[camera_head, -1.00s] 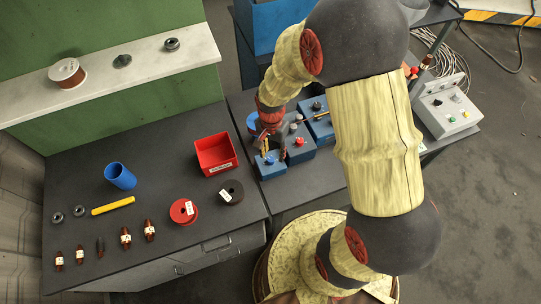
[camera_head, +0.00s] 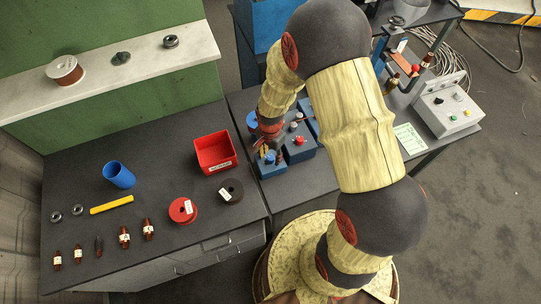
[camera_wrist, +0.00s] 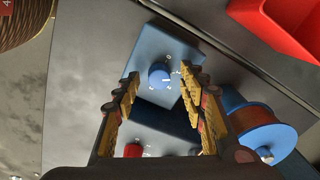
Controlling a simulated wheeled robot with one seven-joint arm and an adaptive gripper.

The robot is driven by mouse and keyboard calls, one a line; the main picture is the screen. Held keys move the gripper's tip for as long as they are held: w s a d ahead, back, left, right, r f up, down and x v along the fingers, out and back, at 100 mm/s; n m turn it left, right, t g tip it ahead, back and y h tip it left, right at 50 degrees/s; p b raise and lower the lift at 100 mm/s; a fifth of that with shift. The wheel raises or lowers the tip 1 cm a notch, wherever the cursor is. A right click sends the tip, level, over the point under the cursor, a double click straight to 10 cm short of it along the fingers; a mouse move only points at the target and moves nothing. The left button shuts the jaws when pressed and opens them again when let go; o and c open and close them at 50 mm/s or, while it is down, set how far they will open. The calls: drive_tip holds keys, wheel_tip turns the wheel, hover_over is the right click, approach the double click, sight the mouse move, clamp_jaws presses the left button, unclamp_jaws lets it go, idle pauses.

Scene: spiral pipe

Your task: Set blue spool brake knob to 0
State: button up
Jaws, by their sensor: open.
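The blue knob (camera_wrist: 159,75) sits on a light blue box, with white marks around it, in the wrist view. The knob's white pointer line is too small to read clearly. My gripper (camera_wrist: 155,88) is open, its two fingers on either side of the knob's line of sight; I cannot tell whether they touch it. In the head view my gripper (camera_head: 264,155) is over the blue box (camera_head: 272,171) at the table's left front. The blue spool (camera_wrist: 262,135) stands to the right in the wrist view, and it shows partly behind my gripper in the head view (camera_head: 252,119).
A red knob (camera_head: 299,140) is on the dark blue box beside it. A red bin (camera_head: 215,151), a black spool (camera_head: 230,191) and a red spool (camera_head: 183,210) lie on the left table. A grey control box (camera_head: 447,108) stands at right. My arm hides part of the middle.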

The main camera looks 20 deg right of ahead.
drive_tip(key=c, duration=0.3)
drive_tip(key=c, duration=0.7)
clamp_jaws()
